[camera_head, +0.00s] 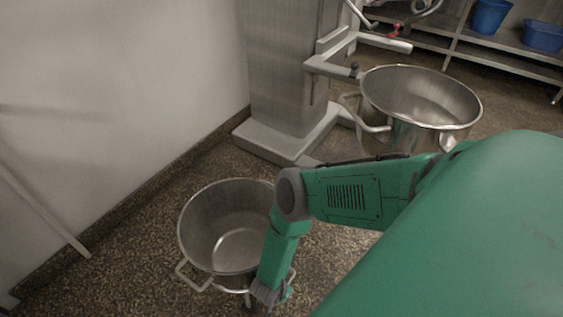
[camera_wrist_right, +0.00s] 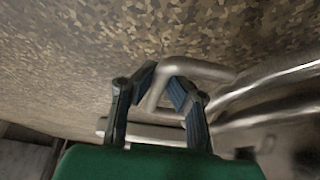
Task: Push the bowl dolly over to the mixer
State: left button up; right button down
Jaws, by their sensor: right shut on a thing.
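A steel bowl (camera_head: 207,222), empty inside, stands low over the floor at the lower left in the head view. A tube handle (camera_head: 190,277) sticks out from its near left side. Its dolly is mostly hidden beneath it. My right gripper (camera_head: 272,295) is at the bowl's near right side, shut on a tube handle (camera_wrist_right: 190,68), which shows bent between the fingers in the right wrist view. The mixer (camera_head: 283,75), a grey column on a flat foot, stands behind and right of this bowl, apart from it. My left gripper is not in view.
A second steel bowl (camera_head: 420,95) sits at the mixer's arms. A white wall (camera_head: 110,90) runs along the left, with a pale bar (camera_head: 45,212) in front. Shelves with blue bins (camera_head: 490,15) are at the back right. Speckled floor (camera_head: 150,225) is clear left of the low bowl.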

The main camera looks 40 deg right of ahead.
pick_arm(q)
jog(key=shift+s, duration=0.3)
pick_arm(e)
jog(key=shift+s+d, duration=0.2)
jog(key=shift+s, duration=0.2)
jog(key=c, duration=1.6)
grip_release()
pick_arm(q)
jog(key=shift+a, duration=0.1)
pick_arm(e)
jog(key=shift+a+r, duration=0.1)
jog(key=v, duration=1.1)
jog(key=shift+a+r, duration=0.25)
jog(key=shift+r, duration=0.1)
jog(key=shift+r, duration=0.1)
